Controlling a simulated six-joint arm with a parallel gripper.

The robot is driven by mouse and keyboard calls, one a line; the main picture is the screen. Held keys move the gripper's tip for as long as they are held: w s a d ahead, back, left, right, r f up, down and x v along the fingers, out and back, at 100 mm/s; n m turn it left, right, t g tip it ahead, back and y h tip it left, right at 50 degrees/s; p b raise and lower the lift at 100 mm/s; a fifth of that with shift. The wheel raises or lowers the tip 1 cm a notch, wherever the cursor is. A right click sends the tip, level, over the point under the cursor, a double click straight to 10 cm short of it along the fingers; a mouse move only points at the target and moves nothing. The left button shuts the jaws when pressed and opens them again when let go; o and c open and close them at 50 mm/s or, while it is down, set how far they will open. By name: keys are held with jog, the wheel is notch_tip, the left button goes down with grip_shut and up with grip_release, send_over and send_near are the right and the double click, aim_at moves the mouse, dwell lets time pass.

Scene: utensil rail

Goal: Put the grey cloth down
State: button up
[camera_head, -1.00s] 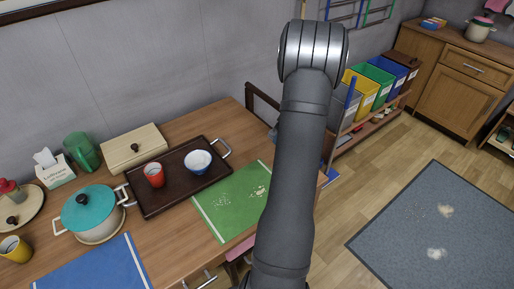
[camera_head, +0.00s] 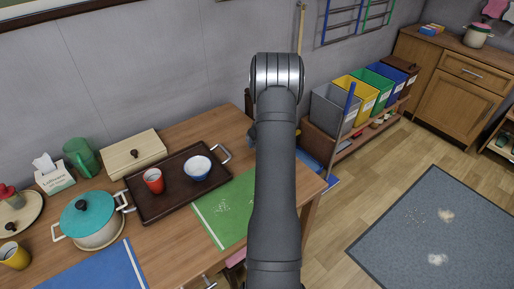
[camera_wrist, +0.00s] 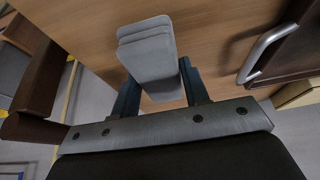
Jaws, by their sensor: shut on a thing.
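The grey cloth (camera_wrist: 150,48) is a folded, layered pad in the wrist view. My gripper (camera_wrist: 160,85) is shut on it, with one dark finger on each side, and the cloth sticks out beyond the fingertips. Behind the cloth is the wooden table top (camera_wrist: 218,30); I cannot tell how far above it the cloth is. In the head view my arm hides the cloth and most of the gripper, near the right end of the table (camera_head: 309,187).
A dark tray (camera_head: 148,208) with a red cup (camera_head: 153,181) and a blue-white bowl (camera_head: 197,168) stands left of my arm. A green mat (camera_head: 215,222) with pale crumbs lies in front. Coloured bins (camera_head: 333,108) stand to the right. The table's right end looks bare.

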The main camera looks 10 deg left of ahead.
jog(key=shift+f, duration=1.75)
jog(key=shift+f, duration=0.15)
jog(key=o, duration=0.9)
jog(key=shift+f, duration=0.1)
jog(key=shift+d, duration=0.1)
jog(key=v, duration=1.2)
jog(key=shift+r, duration=0.25)
jog(key=shift+f, duration=0.1)
